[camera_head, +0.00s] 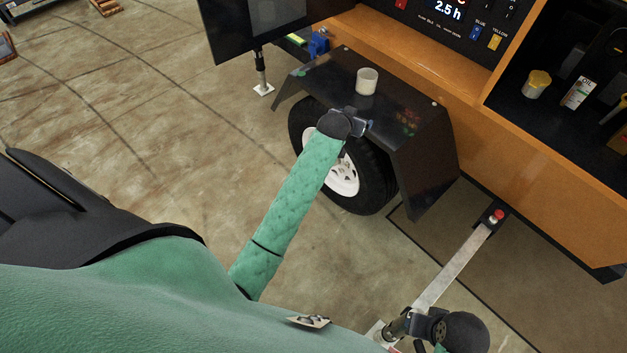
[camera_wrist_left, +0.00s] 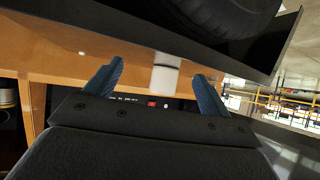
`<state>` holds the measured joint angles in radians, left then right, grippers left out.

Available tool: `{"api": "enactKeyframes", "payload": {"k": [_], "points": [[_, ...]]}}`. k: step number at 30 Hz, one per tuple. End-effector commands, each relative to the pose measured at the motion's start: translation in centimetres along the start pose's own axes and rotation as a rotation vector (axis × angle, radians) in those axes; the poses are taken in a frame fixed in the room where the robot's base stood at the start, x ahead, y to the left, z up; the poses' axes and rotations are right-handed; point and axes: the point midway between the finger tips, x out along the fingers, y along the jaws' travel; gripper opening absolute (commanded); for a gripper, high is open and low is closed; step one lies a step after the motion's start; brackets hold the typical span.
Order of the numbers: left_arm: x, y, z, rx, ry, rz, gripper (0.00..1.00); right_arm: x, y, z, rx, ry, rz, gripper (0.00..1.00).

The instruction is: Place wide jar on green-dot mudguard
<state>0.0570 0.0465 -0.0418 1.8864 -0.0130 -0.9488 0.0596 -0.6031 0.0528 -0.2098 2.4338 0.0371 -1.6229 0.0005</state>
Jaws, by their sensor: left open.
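A pale, wide cylindrical jar (camera_head: 367,81) stands upright on the flat top of the black mudguard (camera_head: 385,106) above the wheel. A small greenish mark shows near the mudguard's left end. My left gripper (camera_head: 363,126) is open at the near edge of the mudguard, in front of the jar. In the left wrist view, which looks inverted, the jar (camera_wrist_left: 166,76) appears between the spread fingers, with gaps on both sides. Dark parts of my right arm show at the bottom right beside the metal bar; its fingers are not clear.
A yellow-lidded jar (camera_head: 537,84) and a white bottle (camera_head: 578,93) stand in the dark compartment at right. The orange body (camera_head: 440,75) rises behind the mudguard. A metal bar (camera_head: 452,268) extends low from the body.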

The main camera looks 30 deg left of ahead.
Motion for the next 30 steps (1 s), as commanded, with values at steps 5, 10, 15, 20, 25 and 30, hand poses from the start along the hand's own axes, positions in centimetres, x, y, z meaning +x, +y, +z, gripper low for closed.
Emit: {"api": "enactKeyframes", "payload": {"k": [5,10,15,20,25,30], "points": [[-5.0,2.3,7.7,0.023,-0.147,0.033,0.82,-0.1,-0.2,-0.1,0.005,0.002,-0.004,0.36],[-11.0,4.6,14.9,0.045,-0.302,0.072,0.82,-0.2,-0.2,-0.1,0.005,0.002,-0.004,0.36],[-18.1,6.7,21.1,0.067,-0.457,0.116,0.82,-0.1,-0.2,0.1,0.004,0.000,-0.003,0.36],[-25.4,8.3,25.8,0.084,-0.601,0.160,0.82,-0.1,0.0,0.2,0.001,-0.003,-0.001,0.36],[-31.9,9.4,29.0,0.097,-0.721,0.200,0.82,0.0,0.1,0.3,-0.002,-0.005,0.003,0.36],[-35.2,9.9,30.3,0.104,-0.782,0.222,0.82,0.0,0.2,0.3,-0.003,-0.005,0.004,0.36]]}}
